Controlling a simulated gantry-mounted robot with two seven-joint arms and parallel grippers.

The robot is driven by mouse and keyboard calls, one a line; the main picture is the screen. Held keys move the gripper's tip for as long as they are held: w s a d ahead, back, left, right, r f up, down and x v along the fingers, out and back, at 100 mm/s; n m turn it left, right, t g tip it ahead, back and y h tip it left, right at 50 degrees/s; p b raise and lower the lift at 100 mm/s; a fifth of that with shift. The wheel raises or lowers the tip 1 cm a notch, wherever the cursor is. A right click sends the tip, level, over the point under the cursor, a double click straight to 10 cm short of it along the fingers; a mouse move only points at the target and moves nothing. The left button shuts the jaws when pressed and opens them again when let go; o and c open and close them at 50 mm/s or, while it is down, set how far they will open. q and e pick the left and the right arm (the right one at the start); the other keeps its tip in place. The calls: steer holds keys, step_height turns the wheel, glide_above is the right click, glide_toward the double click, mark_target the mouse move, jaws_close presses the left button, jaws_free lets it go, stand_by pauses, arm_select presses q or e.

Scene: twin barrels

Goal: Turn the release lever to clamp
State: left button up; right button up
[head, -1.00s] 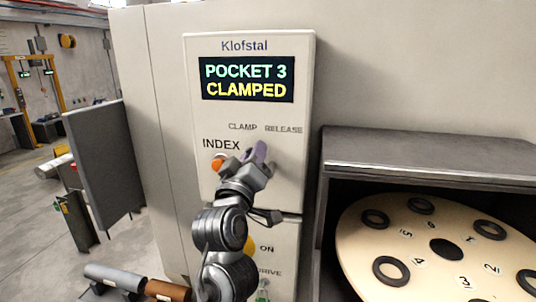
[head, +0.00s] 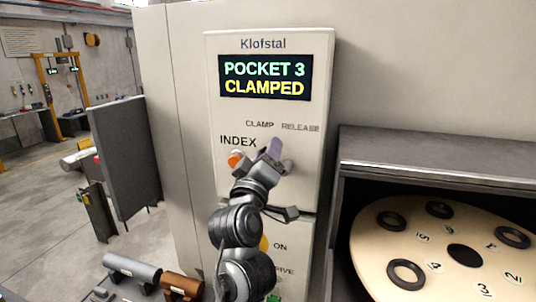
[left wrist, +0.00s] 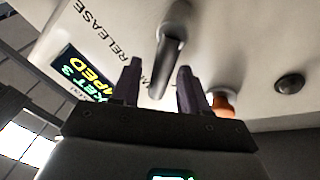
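The release lever (left wrist: 172,45) shows in the left wrist view as a smooth grey handle on the pale panel, below the RELEASE label. The other label is mostly covered by a finger. My left gripper (left wrist: 158,75) is open, with one finger on each side of the lever's lower end. Gaps show beside the lever, and I see no grip on it. In the head view my left gripper (head: 272,152) is at the panel under the CLAMP and RELEASE labels and hides the lever. The display (head: 265,78) reads POCKET 3 CLAMPED. My right gripper is not in view.
An orange INDEX button (head: 235,158) is close to the left of my gripper. A dark round knob (left wrist: 290,83) is farther along the panel. At right, a grey-framed opening holds a cream disc (head: 420,250) with black rings. Cylinders (head: 132,270) lie at lower left.

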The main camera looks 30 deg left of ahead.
arm_select(q)
steer(key=shift+s+d+f, duration=0.15)
steer(key=shift+s+d, duration=0.05)
steer(key=shift+s, duration=0.15)
steer(key=b+v, duration=0.1)
steer(key=v, duration=0.9)
stand_by(0.3)
steer(key=s+f+m+g+h, duration=0.2)
steer(key=f+m+g, duration=0.1)
steer(key=f, duration=1.3)
steer(key=s+f+m+g+h, duration=0.2)
steer(key=s+f+m+g, duration=0.15)
steer(key=f, duration=1.35)
steer(key=s+d+f+m+g+h, duration=0.1)
steer(key=s+d+f+m+g, duration=0.3)
steer(key=s+f, duration=0.45)
steer(key=s+d+f+m+g+h, duration=0.2)
steer(key=s+f+m+g, duration=0.35)
steer(key=s+f, duration=0.35)
step_height(320, 180, up, 15)
steer(key=s+n+p, duration=0.1)
steer(key=p, duration=1.3)
steer(key=shift+s+d+f+g, duration=0.2)
steer(key=shift+s+g, duration=0.1)
